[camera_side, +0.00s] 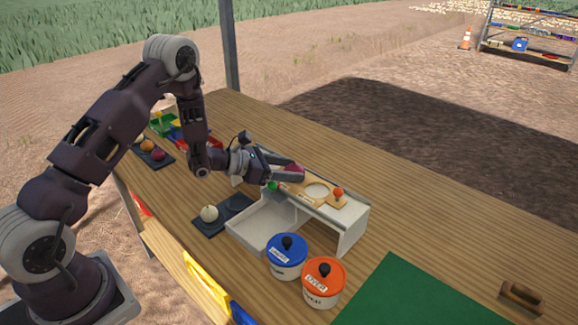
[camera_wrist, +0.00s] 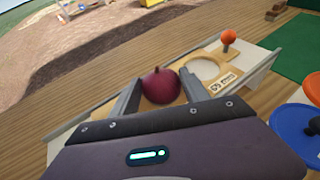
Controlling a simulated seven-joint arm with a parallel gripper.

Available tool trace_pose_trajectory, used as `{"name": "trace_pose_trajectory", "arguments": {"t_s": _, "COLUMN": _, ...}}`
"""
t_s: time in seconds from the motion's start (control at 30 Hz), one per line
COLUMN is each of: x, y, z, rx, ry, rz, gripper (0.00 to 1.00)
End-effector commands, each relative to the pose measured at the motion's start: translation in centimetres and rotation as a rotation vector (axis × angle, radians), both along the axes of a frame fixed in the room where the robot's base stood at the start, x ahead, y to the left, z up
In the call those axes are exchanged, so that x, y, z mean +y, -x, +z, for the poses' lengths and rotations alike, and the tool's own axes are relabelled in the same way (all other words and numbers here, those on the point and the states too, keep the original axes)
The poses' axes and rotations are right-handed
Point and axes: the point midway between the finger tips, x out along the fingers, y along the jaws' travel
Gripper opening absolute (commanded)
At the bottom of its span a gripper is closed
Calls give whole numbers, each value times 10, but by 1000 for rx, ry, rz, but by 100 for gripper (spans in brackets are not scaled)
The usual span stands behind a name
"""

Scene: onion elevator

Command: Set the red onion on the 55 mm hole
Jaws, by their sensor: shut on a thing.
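The red onion (camera_wrist: 160,86) sits between the two fingers of my gripper (camera_wrist: 170,92), which is shut on it. In the side view the onion (camera_side: 294,170) shows at the fingertips of my gripper (camera_side: 287,173), partly hidden by a finger. The 55 mm hole (camera_wrist: 201,69) is a round pale opening in a wooden plate, with a "55 mm" label (camera_wrist: 223,83) beside it. In the side view the hole (camera_side: 317,191) is just right of the onion. The onion is beside the hole, over the elevator top; I cannot tell whether it touches the plate.
An orange ball knob (camera_side: 338,192) stands up beyond the hole. A white onion (camera_side: 209,213) sits on a dark tray (camera_side: 238,203). Blue (camera_side: 287,257) and orange (camera_side: 324,281) lidded pots stand in front of the white elevator (camera_side: 352,224). A green mat (camera_side: 410,296) lies at right.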

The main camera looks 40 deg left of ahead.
Motion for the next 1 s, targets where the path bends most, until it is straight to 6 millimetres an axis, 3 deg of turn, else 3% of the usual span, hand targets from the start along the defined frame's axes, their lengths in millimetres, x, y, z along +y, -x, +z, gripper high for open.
{"name": "trace_pose_trajectory", "arguments": {"t_s": 0.3, "x": 0, "y": 0, "z": 0, "rx": 0, "ry": 0, "rz": 0, "gripper": 9}}
{"name": "trace_pose_trajectory", "arguments": {"t_s": 0.33, "x": 0, "y": 0, "z": 0, "rx": 0, "ry": 0, "rz": 0, "gripper": 55}}
{"name": "trace_pose_trajectory", "arguments": {"t_s": 0.47, "x": 0, "y": 0, "z": 0, "rx": 0, "ry": 0, "rz": 0, "gripper": 79}}
{"name": "trace_pose_trajectory", "arguments": {"t_s": 0.77, "x": 1, "y": 3, "z": 1, "rx": 2, "ry": 0, "rz": 0, "gripper": 79}}
{"name": "trace_pose_trajectory", "arguments": {"t_s": 1.0, "x": 21, "y": 40, "z": 19, "rx": 2, "ry": 1, "rz": 3, "gripper": 79}}
